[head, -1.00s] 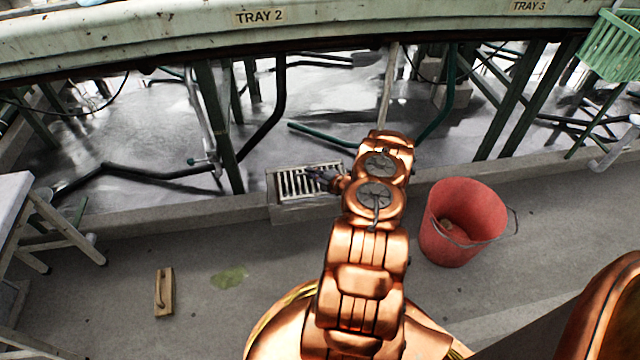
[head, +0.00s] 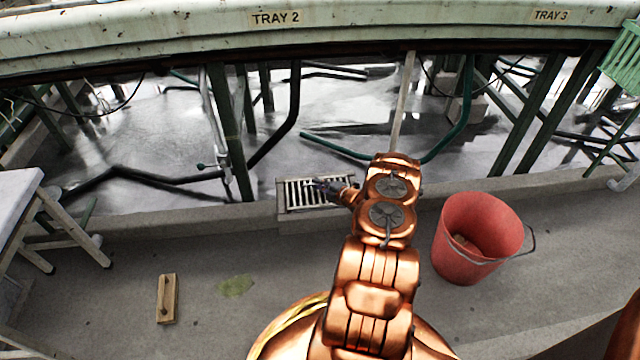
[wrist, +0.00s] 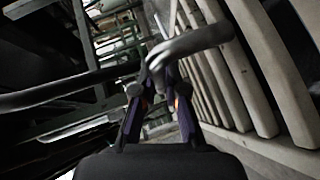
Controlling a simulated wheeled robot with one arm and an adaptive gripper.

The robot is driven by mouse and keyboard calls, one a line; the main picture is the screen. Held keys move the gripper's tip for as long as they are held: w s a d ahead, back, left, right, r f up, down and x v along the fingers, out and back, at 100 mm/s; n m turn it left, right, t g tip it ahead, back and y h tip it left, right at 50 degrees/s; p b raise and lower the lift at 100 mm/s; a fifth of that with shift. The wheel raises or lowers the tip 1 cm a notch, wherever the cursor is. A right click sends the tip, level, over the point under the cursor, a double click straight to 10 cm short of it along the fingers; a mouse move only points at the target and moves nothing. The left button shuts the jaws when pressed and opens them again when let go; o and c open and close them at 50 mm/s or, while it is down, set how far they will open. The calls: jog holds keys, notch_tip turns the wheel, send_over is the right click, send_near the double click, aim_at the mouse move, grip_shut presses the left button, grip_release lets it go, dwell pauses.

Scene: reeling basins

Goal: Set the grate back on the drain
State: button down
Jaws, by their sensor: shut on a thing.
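The metal grate (head: 300,194), with pale slats and dark slots, shows in the head view at the concrete drain box (head: 305,224) by the kerb. It lies over or in the top of the box; I cannot tell whether it is fully seated. My gripper (head: 327,188) is at the grate's right half, with its wrist coming in from the right. In the wrist view my fingers (wrist: 160,92) are closed on a curved grey bar (wrist: 190,45), seemingly the grate's handle. The grate's slats (wrist: 235,70) fill the right side there. My gripper hides part of the grate.
A red bucket (head: 474,240) stands on the floor to the right. A wooden float (head: 167,298) and a green patch (head: 234,287) lie at left. The long tray bench (head: 180,38) and its legs and pipes span the back. A pale stool (head: 40,215) stands far left.

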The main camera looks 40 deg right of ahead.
jog(key=shift+f, duration=0.45)
dwell(0.3)
jog(key=c, duration=1.2)
grip_release()
